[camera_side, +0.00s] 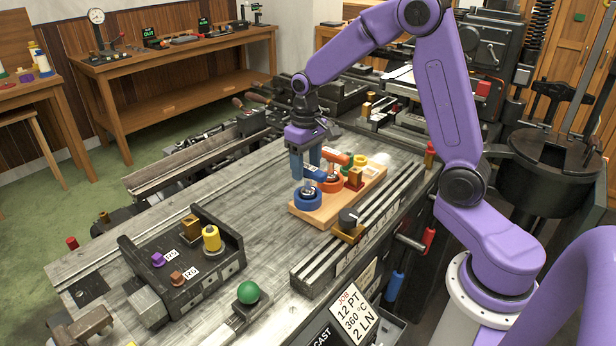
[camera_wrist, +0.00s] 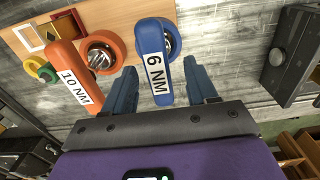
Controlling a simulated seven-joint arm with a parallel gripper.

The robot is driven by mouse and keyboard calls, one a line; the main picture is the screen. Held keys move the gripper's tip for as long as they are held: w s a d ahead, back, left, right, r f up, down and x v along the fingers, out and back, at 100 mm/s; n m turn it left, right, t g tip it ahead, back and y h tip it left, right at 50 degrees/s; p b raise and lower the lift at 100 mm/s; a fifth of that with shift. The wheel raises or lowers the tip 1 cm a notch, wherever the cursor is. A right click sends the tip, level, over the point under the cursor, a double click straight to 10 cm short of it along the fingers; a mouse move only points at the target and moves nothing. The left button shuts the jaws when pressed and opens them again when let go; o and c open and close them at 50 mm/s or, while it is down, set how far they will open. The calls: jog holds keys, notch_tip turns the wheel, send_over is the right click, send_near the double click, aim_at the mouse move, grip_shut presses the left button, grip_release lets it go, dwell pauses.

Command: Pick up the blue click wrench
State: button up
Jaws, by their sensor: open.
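The blue click wrench, labelled "6 NM" (camera_wrist: 155,60), has its handle between my open fingers in the wrist view, with a gap on both sides. Its round head with a metal centre points away from my gripper (camera_wrist: 163,78). In the side view, my gripper (camera_side: 305,172) points down over the wooden board (camera_side: 290,210), and the blue wrench's ring (camera_side: 307,200) sits on the board's near left end. The handle is partly hidden by my fingers there. I cannot tell the exact height of the fingertips.
An orange wrench labelled "10 NM" (camera_wrist: 72,82) lies close by, left of my fingers in the wrist view. A green and yellow piece (camera_wrist: 40,68) is beyond it. A slotted metal rail (camera_side: 350,230) runs along the board's front.

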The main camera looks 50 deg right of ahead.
aim_at(308, 179)
notch_tip(308, 179, down, 5)
jog(key=shift+s+d+r, duration=0.1)
jog(key=shift+s, duration=0.05)
jog(key=shift+c, duration=0.3)
grip_shut()
jog(key=shift+r, duration=0.1)
